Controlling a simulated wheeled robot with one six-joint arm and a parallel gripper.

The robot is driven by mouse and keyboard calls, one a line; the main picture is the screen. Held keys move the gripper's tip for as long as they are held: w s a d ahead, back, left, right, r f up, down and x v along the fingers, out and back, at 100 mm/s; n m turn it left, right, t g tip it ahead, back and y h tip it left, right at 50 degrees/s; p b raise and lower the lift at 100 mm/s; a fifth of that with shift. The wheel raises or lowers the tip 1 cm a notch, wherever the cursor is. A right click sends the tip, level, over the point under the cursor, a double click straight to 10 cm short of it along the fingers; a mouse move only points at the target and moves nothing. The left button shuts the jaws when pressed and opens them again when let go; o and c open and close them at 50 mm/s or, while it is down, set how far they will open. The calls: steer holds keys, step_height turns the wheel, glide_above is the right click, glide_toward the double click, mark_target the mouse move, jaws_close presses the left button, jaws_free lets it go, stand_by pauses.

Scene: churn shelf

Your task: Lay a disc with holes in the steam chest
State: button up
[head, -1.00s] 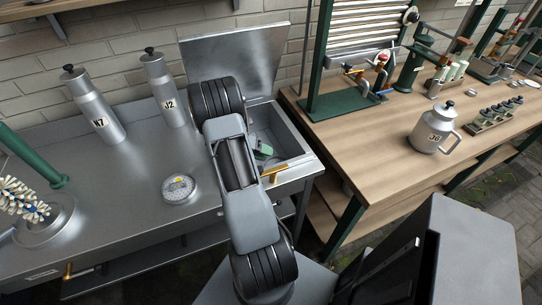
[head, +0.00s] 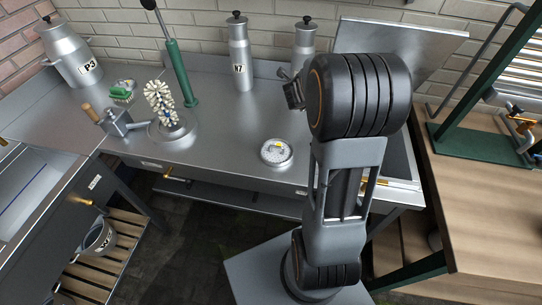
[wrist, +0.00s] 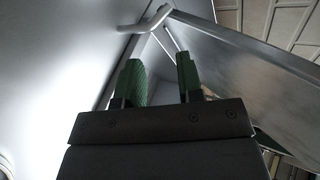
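The steam chest is a steel box sunk in the right end of the steel bench, with its lid (head: 425,45) standing open. My arm hides most of the box in the head view. A round pale dish-like piece (head: 277,152) with a white and yellow face lies on the bench left of my arm; I cannot tell whether it is the disc with holes. My gripper's green fingers (wrist: 160,80) stand apart in the wrist view, with nothing seen between them. Steel panels are close beyond the fingertips. The fingers are hidden in the head view.
Steel canisters N7 (head: 239,55) and another (head: 304,45) stand at the back. A brush on a round base (head: 165,115), a green-handled rod (head: 180,70) and canister P3 (head: 75,55) are further left. A wooden bench (head: 470,210) is at right.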

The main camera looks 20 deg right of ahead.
steer(key=s+a+r+n+t+y, duration=0.1)
steer(key=s+a+r+n+y, duration=0.15)
steer(key=a+n, duration=0.4)
steer(key=s+a+r+n+y, duration=0.1)
steer(key=a+n+y, duration=0.3)
steer(key=a+n, duration=0.3)
steer(key=s+a+r+n+t+y, duration=0.1)
steer(key=s+a+n+y, duration=0.15)
steer(key=a+n, duration=0.4)
steer(key=s+a+f+n+g, duration=0.1)
steer(key=s+a+n+g, duration=0.1)
steer(key=s+n, duration=0.3)
steer(key=s+a+f+n+g, duration=0.1)
steer(key=s+n+g, duration=0.3)
steer(key=s, duration=0.5)
steer(key=shift+s+a+f+n, duration=0.2)
steer(key=shift+s+a+n, duration=0.2)
steer(key=shift+a+n, duration=0.4)
steer(key=shift+a, duration=0.1)
step_height(320, 180, up, 3)
steer(key=shift+f+p, duration=0.1)
steer(key=shift+p, duration=1.05)
